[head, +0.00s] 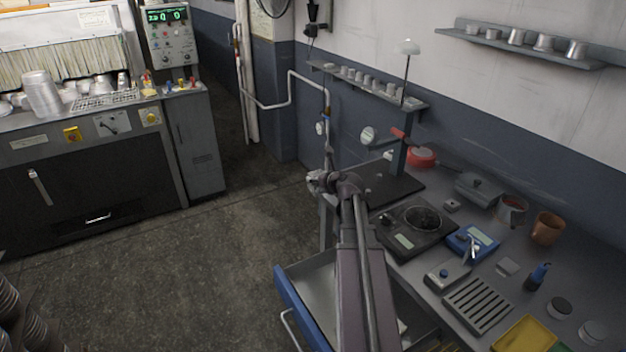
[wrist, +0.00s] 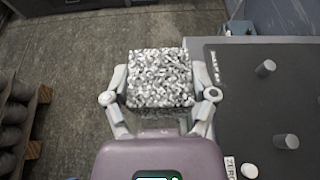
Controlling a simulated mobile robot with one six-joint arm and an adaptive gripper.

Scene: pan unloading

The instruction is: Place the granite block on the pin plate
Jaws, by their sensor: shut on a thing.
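The granite block (wrist: 160,70) is a speckled black, grey and white block in the wrist view. My gripper (wrist: 160,82) is shut on it, one finger against each side. A dark plate with a few short grey pins (wrist: 243,115), seemingly the pin plate, lies to the right of the block. The block is apart from it in the picture, with floor behind it. In the head view my gripper (head: 320,181) is beyond the left end of the bench, and I cannot make out the block there. A dark plate (head: 400,190) with an upright post lies on the bench near my arm.
The bench (head: 505,262) is crowded with a black round-topped device (head: 415,228), a blue scale (head: 472,242), an orange mug (head: 547,229) and a slotted tray (head: 478,304). An open drawer (head: 290,300) juts out below.

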